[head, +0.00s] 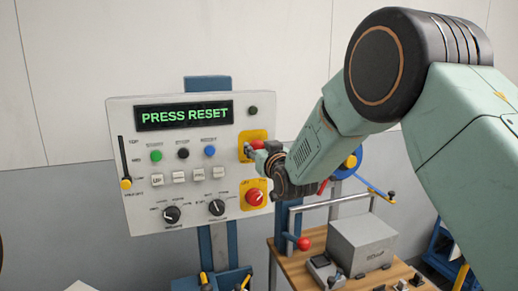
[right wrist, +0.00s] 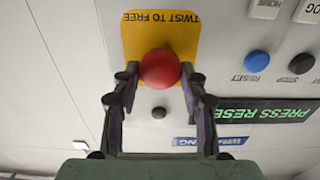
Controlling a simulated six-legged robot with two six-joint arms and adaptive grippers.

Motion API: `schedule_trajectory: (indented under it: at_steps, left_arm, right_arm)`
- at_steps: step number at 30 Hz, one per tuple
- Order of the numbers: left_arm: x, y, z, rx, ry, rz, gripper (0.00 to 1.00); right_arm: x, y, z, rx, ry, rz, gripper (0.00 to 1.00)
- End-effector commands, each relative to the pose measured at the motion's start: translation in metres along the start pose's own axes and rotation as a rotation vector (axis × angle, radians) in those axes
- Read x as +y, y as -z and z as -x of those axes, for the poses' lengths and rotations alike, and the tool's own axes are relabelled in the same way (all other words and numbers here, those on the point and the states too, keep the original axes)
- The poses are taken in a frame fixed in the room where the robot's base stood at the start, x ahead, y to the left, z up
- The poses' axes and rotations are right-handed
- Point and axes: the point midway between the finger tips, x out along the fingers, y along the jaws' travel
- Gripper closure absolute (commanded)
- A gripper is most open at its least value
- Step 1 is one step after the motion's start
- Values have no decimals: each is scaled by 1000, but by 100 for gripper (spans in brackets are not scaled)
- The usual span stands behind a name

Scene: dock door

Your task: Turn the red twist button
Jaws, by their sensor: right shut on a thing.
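The red twist button (head: 258,145) sits on a yellow plate at the right edge of the white control panel (head: 120,107). In the right wrist view, which is upside down, the round red button (right wrist: 160,67) sits on its yellow plate (right wrist: 134,32) lettered "TWIST TO FREE". My right gripper (head: 264,154) is at the panel, partly covering the button in the head view. In the wrist view its two fingers (right wrist: 160,80) are shut on the button, one on each side. My left gripper is not in view.
The panel display (head: 184,115) reads "PRESS RESET". A blue button (head: 209,152) and a second red knob on yellow (head: 254,196) are nearby. Below right, a wooden bench (head: 287,262) carries a grey box (head: 362,246) and a rail with a red ball (head: 304,243).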

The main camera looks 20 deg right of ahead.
Motion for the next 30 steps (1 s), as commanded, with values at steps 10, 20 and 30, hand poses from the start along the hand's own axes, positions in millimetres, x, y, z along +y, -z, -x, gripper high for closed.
schedule_trajectory:
  at_steps: [10,20,30]
  left_arm:
    - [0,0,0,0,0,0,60]
    - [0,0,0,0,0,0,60]
    - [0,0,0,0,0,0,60]
  right_arm:
    - [1,-1,0,-2,-2,-2,89]
    - [1,-1,0,-2,-2,-2,90]
    - [1,-1,0,-2,-2,-2,90]
